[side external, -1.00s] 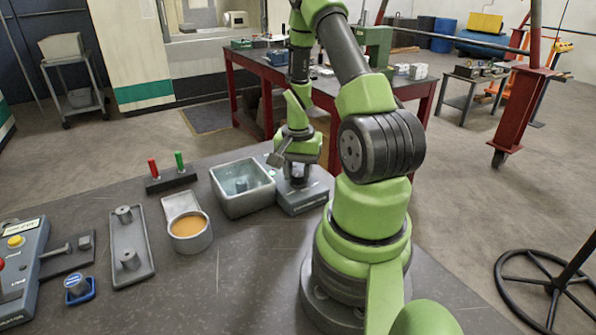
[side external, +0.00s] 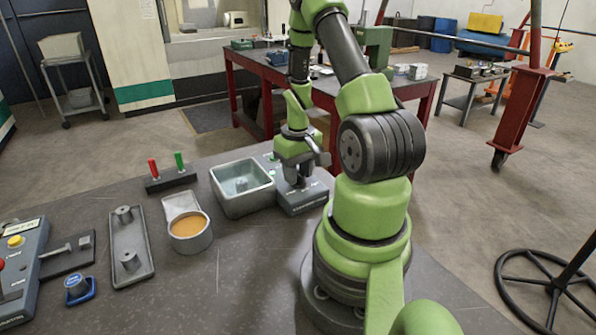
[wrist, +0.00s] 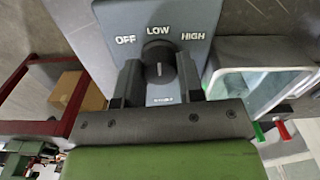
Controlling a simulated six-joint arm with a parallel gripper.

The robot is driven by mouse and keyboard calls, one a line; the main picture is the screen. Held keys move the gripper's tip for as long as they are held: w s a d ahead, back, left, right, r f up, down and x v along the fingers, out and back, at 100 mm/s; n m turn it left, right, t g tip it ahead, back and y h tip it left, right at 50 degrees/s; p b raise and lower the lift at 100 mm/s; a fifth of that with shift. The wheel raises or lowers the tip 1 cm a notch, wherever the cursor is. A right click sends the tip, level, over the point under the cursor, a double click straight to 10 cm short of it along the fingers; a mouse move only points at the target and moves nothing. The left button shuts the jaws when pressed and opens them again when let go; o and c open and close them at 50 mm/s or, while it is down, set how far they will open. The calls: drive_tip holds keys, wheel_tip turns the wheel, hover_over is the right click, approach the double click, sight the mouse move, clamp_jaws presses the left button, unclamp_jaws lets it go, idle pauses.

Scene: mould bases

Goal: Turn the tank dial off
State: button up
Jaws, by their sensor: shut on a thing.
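The tank dial (wrist: 158,62) is a dark round knob on a grey control box (wrist: 195,20) marked OFF, LOW and HIGH. A short light mark on the knob points up, roughly toward LOW. My gripper (wrist: 160,78) is shut on the dial, with one finger on each side of it. In the side external view my gripper (side external: 297,178) is down over the control box (side external: 304,201), and it hides the dial. The grey tank (side external: 228,205) stands directly left of the box; it also shows in the wrist view (wrist: 213,62), with pale liquid inside.
A round pot (side external: 190,243) of orange liquid, a plate with two pegs (side external: 130,240) and a button panel (side external: 22,270) lie further left. The front of the bench is clear.

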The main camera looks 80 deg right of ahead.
drive_tip(key=n, duration=0.6)
drive_tip(key=shift+n, duration=0.3)
drive_tip(key=n, duration=0.5)
drive_tip(key=shift+n, duration=0.3)
drive_tip(key=o, duration=0.9)
wheel_tip(320, 180, up, 10)
idle(0.4)
